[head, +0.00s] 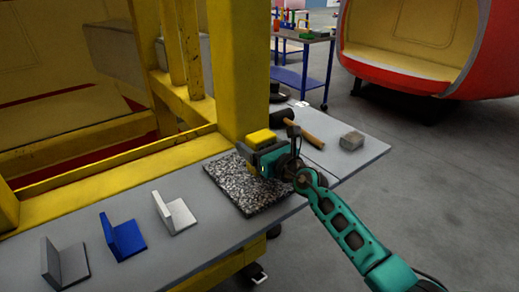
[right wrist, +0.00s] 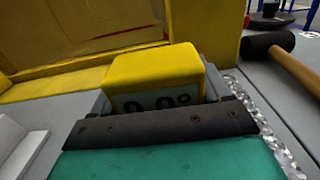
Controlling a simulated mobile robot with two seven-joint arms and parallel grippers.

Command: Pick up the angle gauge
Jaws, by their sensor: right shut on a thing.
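The angle gauge is a small yellow box (head: 262,137) at the near end of my right arm's reach, over the speckled granite plate (head: 238,192). In the right wrist view the gauge (right wrist: 155,66) shows its yellow top and a display reading 0.0°, its lower part hidden behind the dark gripper bar. My right gripper (head: 262,153) is shut on the gauge. I cannot tell whether the gauge touches the plate. My left gripper is not in view.
On the grey bench stand a light grey angle block (head: 175,213), a blue one (head: 122,237) and a darker grey one (head: 65,262). A yellow post (head: 238,70) rises close behind the gripper.

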